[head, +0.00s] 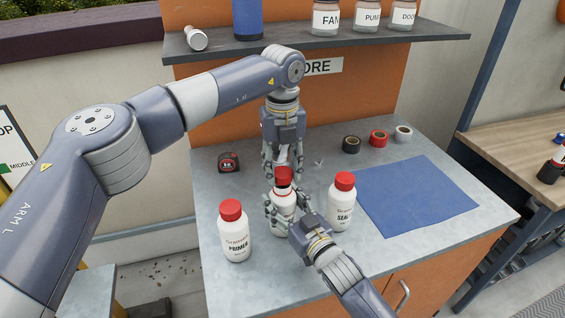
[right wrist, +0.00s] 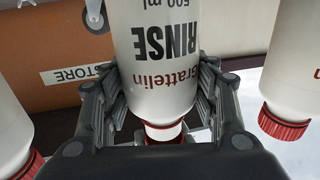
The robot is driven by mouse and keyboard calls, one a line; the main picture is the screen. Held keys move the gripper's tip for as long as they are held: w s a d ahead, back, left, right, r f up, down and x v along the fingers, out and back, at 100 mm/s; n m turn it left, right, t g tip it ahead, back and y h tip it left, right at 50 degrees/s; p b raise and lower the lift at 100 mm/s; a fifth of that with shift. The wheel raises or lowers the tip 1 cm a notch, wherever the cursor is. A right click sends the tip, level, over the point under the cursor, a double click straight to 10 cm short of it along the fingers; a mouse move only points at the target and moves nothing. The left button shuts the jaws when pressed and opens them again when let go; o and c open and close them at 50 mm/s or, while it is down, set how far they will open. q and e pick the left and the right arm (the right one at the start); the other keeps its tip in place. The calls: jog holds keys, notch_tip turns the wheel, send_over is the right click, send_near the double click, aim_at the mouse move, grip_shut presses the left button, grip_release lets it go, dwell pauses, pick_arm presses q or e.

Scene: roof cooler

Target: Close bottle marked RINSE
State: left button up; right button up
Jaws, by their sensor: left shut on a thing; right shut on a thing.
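The white RINSE bottle (head: 284,200) stands upright on the grey worktop, between two other bottles. My right gripper (head: 281,212) is shut around its body from the front; in the right wrist view the bottle (right wrist: 165,55) appears upside down, its RINSE label readable between the fingers. My left gripper (head: 283,167) points down from above and is shut on the red cap (head: 283,175), in line with the bottle's neck. Whether the cap is seated on the neck or just above it, I cannot tell; my right gripper partly hides this area in the wrist view.
The PRIMER bottle (head: 235,235) stands close at left and the SEAL-labelled bottle (head: 342,205) close at right, both red-capped. A tape measure (head: 228,162), several tape rolls (head: 378,138) and a blue mat (head: 415,195) lie around. A shelf (head: 320,46) with jars overhangs the back.

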aim_at(282, 207)
dwell(0.5)
pick_arm(q)
jog(key=shift+f, duration=0.85)
jog(key=shift+f, duration=0.6)
